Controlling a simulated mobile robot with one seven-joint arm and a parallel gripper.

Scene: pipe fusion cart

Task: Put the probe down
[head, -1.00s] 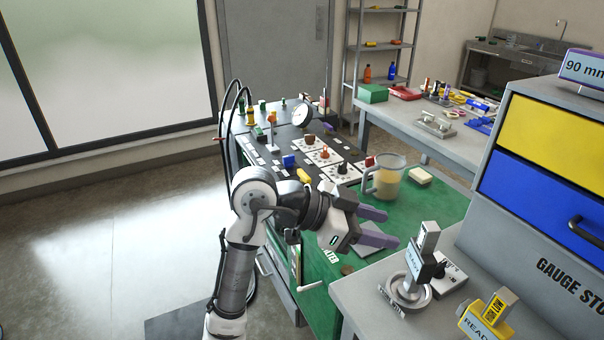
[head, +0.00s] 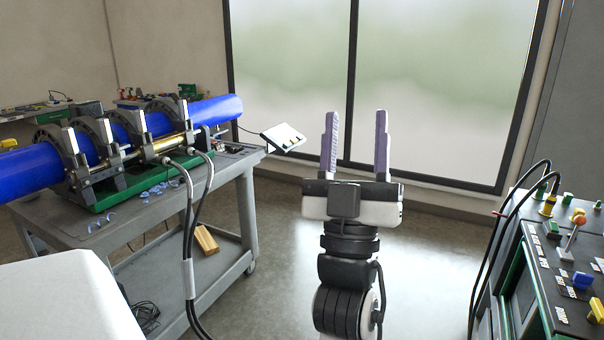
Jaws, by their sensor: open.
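My gripper (head: 356,145) is raised in the middle of the head view, its two purple fingers pointing up and spread apart. Nothing is between the fingers. I cannot make out a probe anywhere in the current view. The gripper stands in free air in front of the window, between the fusion cart and the green control unit.
A grey cart (head: 225,190) at left carries a clamp machine (head: 110,145) with a blue pipe (head: 30,168). Black hoses (head: 190,250) hang from it. A control unit (head: 545,260) stands at right. A white surface (head: 65,300) fills the lower left. Floor between is clear.

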